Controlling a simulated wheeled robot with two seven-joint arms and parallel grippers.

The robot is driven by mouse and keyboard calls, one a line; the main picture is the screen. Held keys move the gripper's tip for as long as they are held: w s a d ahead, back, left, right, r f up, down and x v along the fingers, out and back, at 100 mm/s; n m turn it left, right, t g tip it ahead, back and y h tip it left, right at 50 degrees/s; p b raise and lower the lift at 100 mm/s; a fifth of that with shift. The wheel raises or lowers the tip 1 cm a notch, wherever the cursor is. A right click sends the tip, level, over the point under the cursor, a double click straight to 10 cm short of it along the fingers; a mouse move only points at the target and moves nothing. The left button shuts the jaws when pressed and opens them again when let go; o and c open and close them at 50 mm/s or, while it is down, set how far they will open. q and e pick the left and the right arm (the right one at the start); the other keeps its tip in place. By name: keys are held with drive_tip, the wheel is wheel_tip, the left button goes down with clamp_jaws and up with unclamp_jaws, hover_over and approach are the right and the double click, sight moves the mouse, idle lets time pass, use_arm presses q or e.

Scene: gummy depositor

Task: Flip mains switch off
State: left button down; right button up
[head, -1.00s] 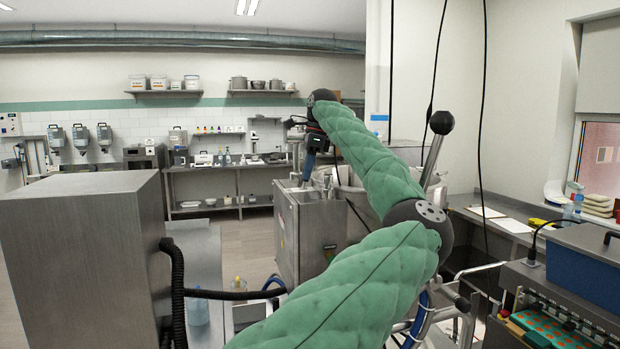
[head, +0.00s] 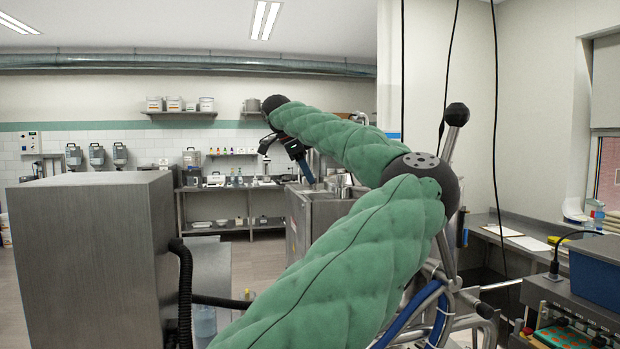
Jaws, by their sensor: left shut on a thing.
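My left gripper (head: 308,179) hangs at the end of the green padded arm, beyond the dark wrist, pointing down and right. It is small, and the tips are hard to see. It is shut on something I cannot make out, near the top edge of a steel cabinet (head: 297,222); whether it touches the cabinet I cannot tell. I cannot pick out the mains switch for certain. My right gripper is not in view.
A large steel box (head: 90,260) with a black hose fills the left foreground. A machine (head: 565,300) with a blue bin stands at the lower right. A side counter (head: 500,228) runs along the right wall. Open floor (head: 262,262) shows before the back bench.

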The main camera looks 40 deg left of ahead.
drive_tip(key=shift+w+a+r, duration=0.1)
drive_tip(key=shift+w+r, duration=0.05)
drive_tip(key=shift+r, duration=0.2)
use_arm(q)
drive_tip(key=c, duration=1.3)
unclamp_jaws()
drive_tip(key=shift+c, duration=0.2)
drive_tip(key=shift+a, duration=0.1)
